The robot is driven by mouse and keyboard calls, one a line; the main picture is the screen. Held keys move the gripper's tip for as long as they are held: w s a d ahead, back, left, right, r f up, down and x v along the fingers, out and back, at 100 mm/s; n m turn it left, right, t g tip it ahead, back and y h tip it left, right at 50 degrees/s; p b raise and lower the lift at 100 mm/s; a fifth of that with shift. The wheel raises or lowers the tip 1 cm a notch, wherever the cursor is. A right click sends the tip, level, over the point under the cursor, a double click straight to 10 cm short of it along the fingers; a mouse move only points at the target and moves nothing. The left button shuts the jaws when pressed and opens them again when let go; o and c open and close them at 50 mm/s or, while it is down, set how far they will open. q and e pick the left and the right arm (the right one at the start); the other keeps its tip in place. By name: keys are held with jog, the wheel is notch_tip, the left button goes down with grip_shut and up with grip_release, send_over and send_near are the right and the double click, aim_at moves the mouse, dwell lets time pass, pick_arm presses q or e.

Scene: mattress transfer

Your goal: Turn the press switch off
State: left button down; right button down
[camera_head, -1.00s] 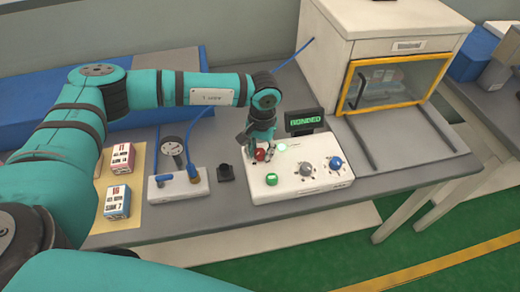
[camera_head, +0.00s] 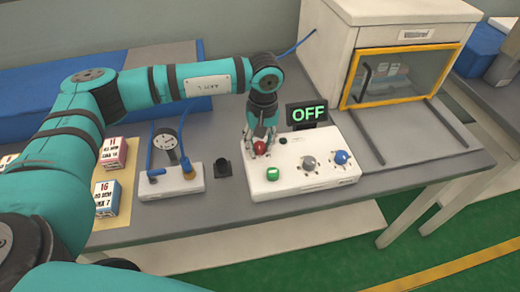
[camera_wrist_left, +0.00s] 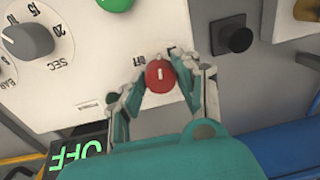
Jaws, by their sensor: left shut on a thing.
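The press switch is a red knob (camera_head: 260,147) on the white control panel (camera_head: 320,185), beside a green button (camera_head: 272,173). In the left wrist view the red knob (camera_wrist_left: 160,76) shows a white mark, with an "OFF" label just beside it. My left gripper (camera_head: 260,142) reaches down onto the red knob, its fingers closed around it from both sides. In the left wrist view the left gripper (camera_wrist_left: 160,88) has one finger on each side of the knob. The display (camera_head: 307,114) behind the panel reads "OFF" in green. My right gripper is not in view.
A grey dial (camera_head: 308,163) and a blue knob (camera_head: 341,157) sit right of the red knob. A small black block (camera_head: 222,167) and a white box with a gauge (camera_head: 171,184) stand to the left. A cabinet with a yellow-framed door (camera_head: 402,75) stands behind right.

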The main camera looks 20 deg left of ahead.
aim_at(260, 143)
pick_arm(q)
jog(key=n+b, duration=0.4)
jog(key=n, duration=0.1)
jog(key=shift+w+f+n, duration=0.1)
jog(key=shift+f+n, duration=0.05)
jog(key=shift+n, duration=0.15)
jog(key=n+b, duration=0.1)
jog(key=n, duration=0.2)
jog(key=shift+b, duration=0.4)
jog(key=shift+r+n+b, duration=0.2)
jog(key=shift+n+b, duration=0.25)
jog(key=shift+n, duration=0.75)
jog(key=shift+a, duration=0.1)
jog(key=c, duration=0.9)
grip_release()
jog(key=shift+c, duration=0.2)
notch_tip(260, 143, up, 12)
jog(key=shift+w, duration=0.25)
